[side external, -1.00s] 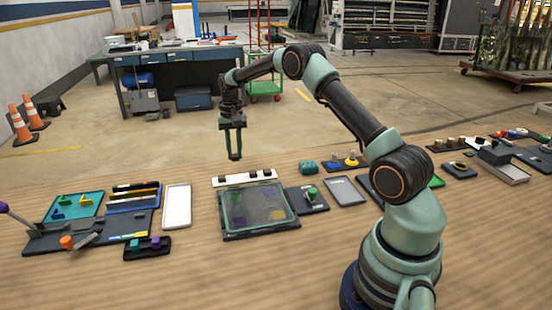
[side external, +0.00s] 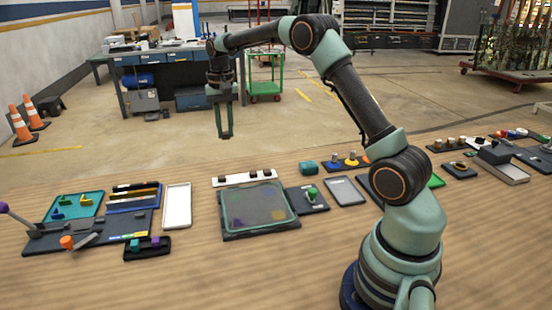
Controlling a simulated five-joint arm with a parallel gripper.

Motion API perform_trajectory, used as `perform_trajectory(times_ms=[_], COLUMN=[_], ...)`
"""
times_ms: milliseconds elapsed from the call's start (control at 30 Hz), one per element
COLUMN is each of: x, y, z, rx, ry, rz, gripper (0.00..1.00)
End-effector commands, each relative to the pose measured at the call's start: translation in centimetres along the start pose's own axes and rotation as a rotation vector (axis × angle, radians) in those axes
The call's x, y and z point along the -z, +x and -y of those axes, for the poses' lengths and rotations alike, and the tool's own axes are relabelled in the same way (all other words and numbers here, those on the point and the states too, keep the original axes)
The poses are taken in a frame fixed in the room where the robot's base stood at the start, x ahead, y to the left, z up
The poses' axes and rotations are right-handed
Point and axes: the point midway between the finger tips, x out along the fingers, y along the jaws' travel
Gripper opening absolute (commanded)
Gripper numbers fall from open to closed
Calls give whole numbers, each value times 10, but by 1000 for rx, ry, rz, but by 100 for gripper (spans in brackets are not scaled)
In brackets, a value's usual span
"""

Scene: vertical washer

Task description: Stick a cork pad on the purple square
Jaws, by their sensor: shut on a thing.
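My gripper (side external: 224,135) is raised above and behind the white strip, over the table's far edge. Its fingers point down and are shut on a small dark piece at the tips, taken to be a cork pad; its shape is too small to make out. The white strip (side external: 235,181) carries a few small dark pads (side external: 252,173). In front of it lies a dark tray with a pale green rim (side external: 294,206) and a hazy, see-through top. The purple square (side external: 238,222) shows faintly at the tray's lower left, apart from my gripper.
A yellow patch (side external: 276,212) shows at the tray's right. A dark plate with a green knob (side external: 312,192) stands right of the tray, and a white tray (side external: 177,205) lies to the left. Bare wood (side external: 200,275) is free in front.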

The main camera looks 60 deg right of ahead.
Motion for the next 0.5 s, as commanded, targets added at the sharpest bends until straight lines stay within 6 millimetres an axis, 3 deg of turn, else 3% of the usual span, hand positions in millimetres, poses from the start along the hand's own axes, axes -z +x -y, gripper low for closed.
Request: perform_trajectory(times_ms=[200, 500], x=[-49, -120], y=[28, 64], z=[10, 6], rx=[-1, 1], ry=[-12, -20], rz=[1, -1], gripper=[0, 0])
